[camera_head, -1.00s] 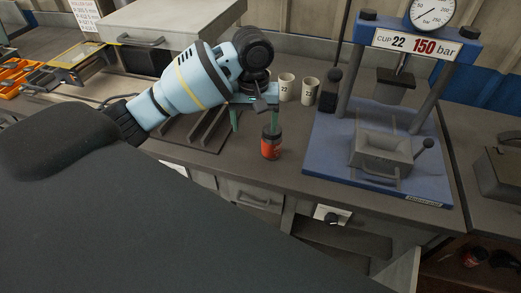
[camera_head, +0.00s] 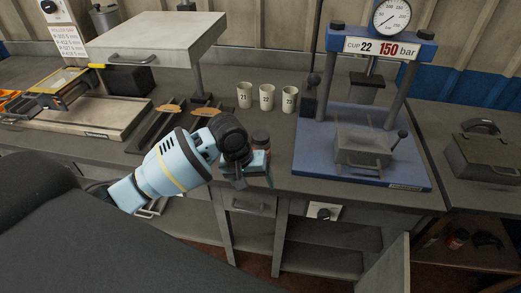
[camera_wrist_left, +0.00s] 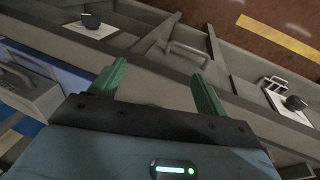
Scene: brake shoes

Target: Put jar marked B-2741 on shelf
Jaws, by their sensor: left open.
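A jar with a dark lid (camera_head: 261,137) stands upright on the workbench near its front edge, mostly hidden behind my left gripper in the head view. Its marking cannot be read. My left gripper (camera_head: 256,176) is in front of the jar at the bench edge. In the left wrist view the green fingers (camera_wrist_left: 158,78) are spread with nothing between them. An open lower shelf (camera_head: 335,236) lies under the bench. Another lower shelf (camera_head: 470,258) at the right holds a small red jar (camera_head: 458,239) and a dark item. My right gripper is out of view.
Three numbered cups (camera_head: 267,97) stand behind the jar. A blue press (camera_head: 400,173) with a gauge is to the right. A grey case (camera_head: 487,157) is at far right. An open cabinet door (camera_head: 388,272) juts out below. Trays fill the left.

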